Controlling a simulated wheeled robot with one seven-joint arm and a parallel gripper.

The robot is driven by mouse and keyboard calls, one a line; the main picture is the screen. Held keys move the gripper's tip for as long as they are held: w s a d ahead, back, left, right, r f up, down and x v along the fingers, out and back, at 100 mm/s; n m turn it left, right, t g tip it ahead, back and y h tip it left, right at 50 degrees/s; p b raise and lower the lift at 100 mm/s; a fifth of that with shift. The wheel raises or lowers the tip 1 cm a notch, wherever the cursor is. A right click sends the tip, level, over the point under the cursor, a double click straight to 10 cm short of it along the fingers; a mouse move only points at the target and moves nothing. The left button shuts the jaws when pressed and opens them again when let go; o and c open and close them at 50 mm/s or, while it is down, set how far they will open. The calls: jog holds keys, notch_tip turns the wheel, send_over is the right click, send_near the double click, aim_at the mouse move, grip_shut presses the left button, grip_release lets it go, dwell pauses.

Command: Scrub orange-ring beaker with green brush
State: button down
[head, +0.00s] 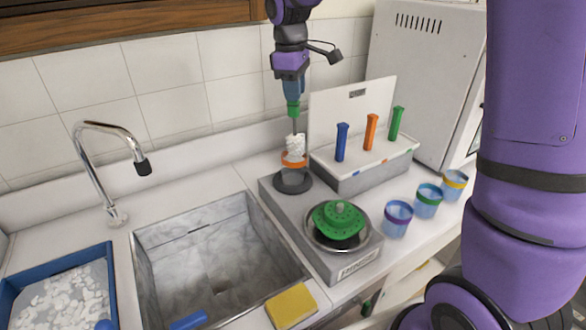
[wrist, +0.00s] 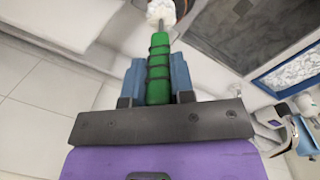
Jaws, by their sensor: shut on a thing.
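My gripper (head: 293,98) points down at the upper middle of the head view, its blue fingers shut on the green handle of the brush (head: 294,109). The handle also shows between the fingers in the wrist view (wrist: 159,72). The brush hangs upright, with white bristles (head: 295,143) at its lower end. The orange-ring beaker (head: 293,178) stands upright right below, on a dark round pad. The bristle tip is at the beaker's mouth; I cannot tell how far it reaches inside. In the wrist view the bristles (wrist: 163,10) are cut by the top edge.
A rack (head: 365,172) behind right holds blue, orange and green handles. A green round scrubber (head: 339,216) sits in a bowl in front. Beakers with purple (head: 397,220), teal (head: 427,202) and yellow (head: 454,186) rings stand right. The sink (head: 215,262) and faucet (head: 95,170) are left.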

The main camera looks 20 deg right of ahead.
jog(key=shift+r, duration=2)
